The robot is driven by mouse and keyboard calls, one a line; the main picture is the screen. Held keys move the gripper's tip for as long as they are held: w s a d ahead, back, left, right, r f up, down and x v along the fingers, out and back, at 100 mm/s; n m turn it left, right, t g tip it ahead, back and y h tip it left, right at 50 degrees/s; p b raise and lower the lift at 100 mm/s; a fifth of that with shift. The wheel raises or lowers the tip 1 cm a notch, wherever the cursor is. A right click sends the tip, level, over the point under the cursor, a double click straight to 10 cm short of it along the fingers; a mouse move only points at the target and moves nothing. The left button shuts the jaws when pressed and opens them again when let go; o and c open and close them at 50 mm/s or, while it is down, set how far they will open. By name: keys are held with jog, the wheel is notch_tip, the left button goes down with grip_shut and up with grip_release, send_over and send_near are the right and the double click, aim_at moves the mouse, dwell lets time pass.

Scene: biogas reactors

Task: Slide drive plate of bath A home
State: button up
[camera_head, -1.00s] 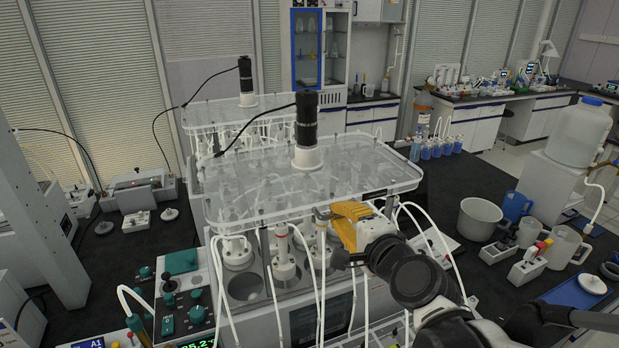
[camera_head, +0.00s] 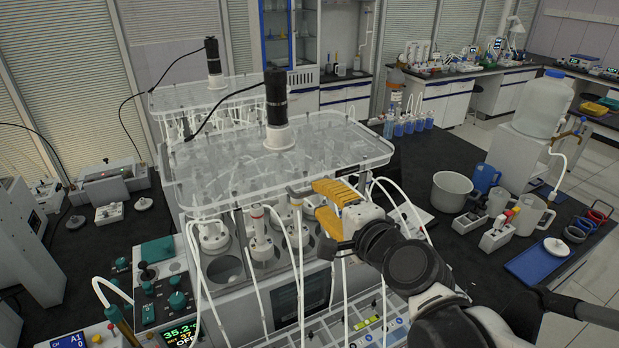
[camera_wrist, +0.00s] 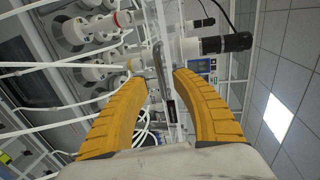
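The drive plate of the near bath (camera_head: 340,150) is a clear, flat plate with a black cylinder motor (camera_head: 276,100) standing on it. It lies level above the near bath (camera_head: 225,268), whose grey top holds white-capped bottles (camera_head: 260,240). A small metal handle (camera_head: 299,192) is at the plate's front edge; a grey metal bar also shows in the wrist view (camera_wrist: 161,72). My gripper (camera_head: 318,190) has yellow fingers and is at the front edge, beside the handle. In the wrist view my gripper (camera_wrist: 157,80) is open, the bar lying between the fingertips; contact cannot be told.
White tubes (camera_head: 297,270) hang from the plate close to my gripper. A second clear plate with a motor (camera_head: 213,60) stands behind. A control box (camera_head: 165,295) is at front left. A grey pot (camera_head: 453,192), jugs (camera_head: 534,215) and a blue tray (camera_head: 540,262) stand to the right.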

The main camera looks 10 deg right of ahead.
jog(key=v, duration=0.8)
jog(key=shift+s, duration=0.2)
